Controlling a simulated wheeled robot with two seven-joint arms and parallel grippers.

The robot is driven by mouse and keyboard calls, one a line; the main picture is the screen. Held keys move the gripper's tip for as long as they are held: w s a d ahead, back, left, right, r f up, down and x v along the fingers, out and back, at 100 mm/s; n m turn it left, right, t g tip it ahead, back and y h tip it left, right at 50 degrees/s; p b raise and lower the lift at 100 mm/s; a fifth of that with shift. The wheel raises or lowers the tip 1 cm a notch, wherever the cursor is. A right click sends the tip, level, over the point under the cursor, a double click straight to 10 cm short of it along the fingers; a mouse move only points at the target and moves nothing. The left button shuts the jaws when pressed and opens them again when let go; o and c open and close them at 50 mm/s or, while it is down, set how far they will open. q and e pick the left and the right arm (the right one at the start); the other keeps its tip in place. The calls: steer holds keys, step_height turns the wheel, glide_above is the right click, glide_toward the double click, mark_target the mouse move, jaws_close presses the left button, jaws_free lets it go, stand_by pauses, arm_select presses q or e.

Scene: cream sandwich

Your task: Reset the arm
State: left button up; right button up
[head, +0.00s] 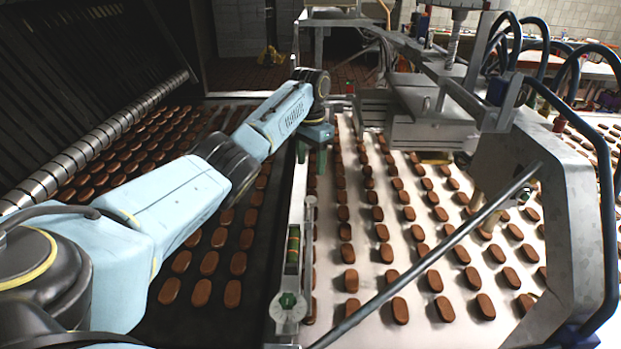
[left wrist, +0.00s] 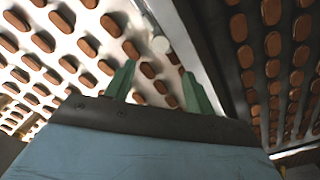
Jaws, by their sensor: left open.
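My left arm (head: 175,205) reaches in from the left across the dark conveyor. My left gripper (head: 311,158) points down over the metal rail between the two conveyors. In the left wrist view its two green fingers (left wrist: 158,88) are spread apart, with no object held between them. Brown oval biscuits (head: 232,293) lie in rows on the dark belt, and more (head: 400,310) lie on the white belt. Whether the fingers touch the rail cannot be told. My right gripper is not in view.
The metal rail (head: 295,235) carries a green-marked gauge and knob. A machine frame (head: 545,190) with dark hoses stands at the right. A diagonal metal bar (head: 430,255) crosses over the white belt. Metal rollers (head: 110,127) line the far left. A machine box (head: 425,130) stands behind.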

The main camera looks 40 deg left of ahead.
arm_select(q)
step_height(320, 180, up, 2)
steer(key=shift+r, duration=0.1)
stand_by(0.5)
